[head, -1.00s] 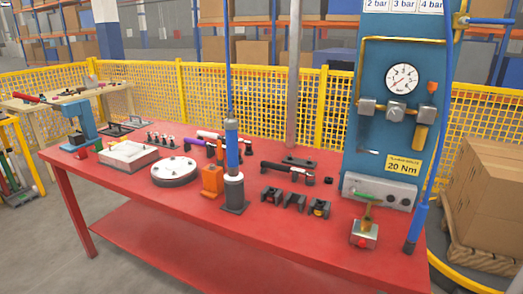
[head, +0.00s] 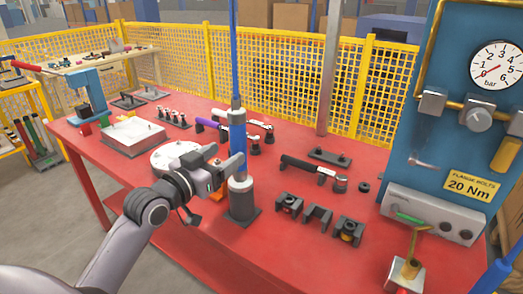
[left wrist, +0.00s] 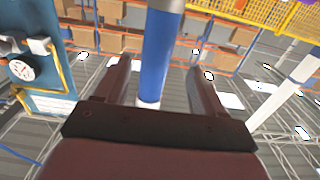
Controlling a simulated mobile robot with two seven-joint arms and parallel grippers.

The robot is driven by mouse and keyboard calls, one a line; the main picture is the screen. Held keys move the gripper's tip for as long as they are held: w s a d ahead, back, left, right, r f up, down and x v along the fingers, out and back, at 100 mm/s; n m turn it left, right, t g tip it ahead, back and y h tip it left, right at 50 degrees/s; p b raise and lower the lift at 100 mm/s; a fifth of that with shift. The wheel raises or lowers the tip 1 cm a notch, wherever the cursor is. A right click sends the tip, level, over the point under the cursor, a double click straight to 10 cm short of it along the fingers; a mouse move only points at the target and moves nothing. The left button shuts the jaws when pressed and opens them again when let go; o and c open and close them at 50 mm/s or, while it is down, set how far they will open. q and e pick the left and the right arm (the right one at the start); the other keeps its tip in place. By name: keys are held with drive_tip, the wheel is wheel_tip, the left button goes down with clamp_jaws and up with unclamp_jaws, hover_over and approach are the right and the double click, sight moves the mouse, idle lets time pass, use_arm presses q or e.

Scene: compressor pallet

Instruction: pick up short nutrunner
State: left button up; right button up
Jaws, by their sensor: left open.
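An upright blue and grey tool, which looks like the short nutrunner (head: 237,132), stands in a grey holder (head: 243,207) on the red table. A blue hose rises from its top. My left gripper (head: 230,166) is at the tool's lower body, coming in from the left. In the left wrist view the tool's blue body (left wrist: 160,52) shows between the two open fingers (left wrist: 160,88), with gaps on both sides. The gripper hides part of the tool's lower end in the head view. My right gripper is out of view.
A round white disc (head: 176,155) and a white block (head: 134,136) lie left of the holder. Black cradles (head: 317,217) and a black wrench (head: 308,169) lie to its right. A blue gauge panel (head: 462,110) stands at the right. Red tabletop (head: 290,262) is clear in front.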

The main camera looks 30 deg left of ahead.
sight(243, 141)
use_arm(q)
drive_tip(key=shift+w+d+r, duration=0.1)
drive_tip(key=shift+w+r, duration=0.2)
drive_tip(key=shift+w, duration=0.55)
drive_tip(key=shift+w+d+f+p, duration=0.1)
drive_tip(key=shift+w+d+p, duration=0.1)
drive_tip(key=shift+w, duration=0.7)
drive_tip(key=shift+w+d+p, duration=0.1)
drive_tip(key=shift+w+p, duration=0.05)
drive_tip(key=shift+w, duration=0.8)
drive_tip(key=shift+w+d+f+p, duration=0.1)
drive_tip(key=shift+w+d+p, duration=0.1)
drive_tip(key=shift+w, duration=0.7)
drive_tip(key=shift+c, duration=0.3)
clamp_jaws()
drive_tip(key=shift+r, duration=0.25)
